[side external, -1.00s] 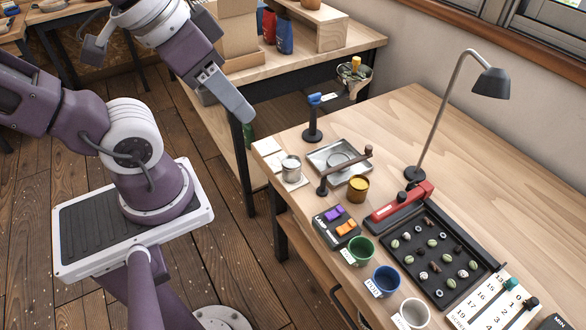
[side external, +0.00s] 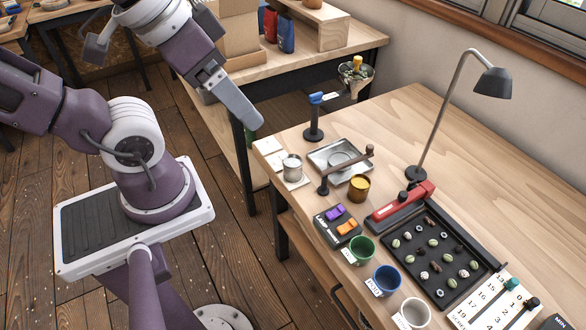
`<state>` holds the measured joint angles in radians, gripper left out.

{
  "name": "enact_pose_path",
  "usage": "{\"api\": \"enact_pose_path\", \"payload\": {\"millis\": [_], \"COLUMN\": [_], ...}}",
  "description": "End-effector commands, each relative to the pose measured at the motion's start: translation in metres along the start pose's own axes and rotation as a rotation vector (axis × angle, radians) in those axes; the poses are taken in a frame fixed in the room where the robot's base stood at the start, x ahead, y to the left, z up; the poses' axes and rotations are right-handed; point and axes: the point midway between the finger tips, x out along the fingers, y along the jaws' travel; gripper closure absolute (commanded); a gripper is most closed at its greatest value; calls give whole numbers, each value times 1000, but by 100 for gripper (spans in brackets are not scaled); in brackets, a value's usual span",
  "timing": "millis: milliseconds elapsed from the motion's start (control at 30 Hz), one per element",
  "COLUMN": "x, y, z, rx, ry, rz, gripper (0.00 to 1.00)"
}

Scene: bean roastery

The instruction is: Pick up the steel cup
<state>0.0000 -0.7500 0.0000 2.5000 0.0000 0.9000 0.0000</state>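The steel cup (side external: 292,167) stands upright on a pale square card or tile near the left edge of the wooden worktable. It is a small silvery cylinder, and nothing covers it. My gripper (side external: 253,119) is above and to the left of the cup, in the air near the table's far left corner. The gripper is apart from the cup and is seen from the side, so I cannot tell whether its fingers are open or shut. I see nothing held in it.
Green (side external: 361,249), blue (side external: 386,280) and white (side external: 412,313) cups line the front. A lamp (side external: 491,84) rises behind.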

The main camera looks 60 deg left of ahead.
Motion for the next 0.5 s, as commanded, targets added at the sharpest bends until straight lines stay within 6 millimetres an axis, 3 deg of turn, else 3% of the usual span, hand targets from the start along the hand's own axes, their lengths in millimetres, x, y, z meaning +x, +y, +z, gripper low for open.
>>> {"api": "enact_pose_path", "payload": {"millis": [267,367,500], "x": [3,19,65], "y": [0,3,-1], "z": [-2,-12,-43], "rx": [-22,-146,-486], "ry": [-28,-170,-454], "rz": [6,46,170], "gripper": [27,27,27]}}
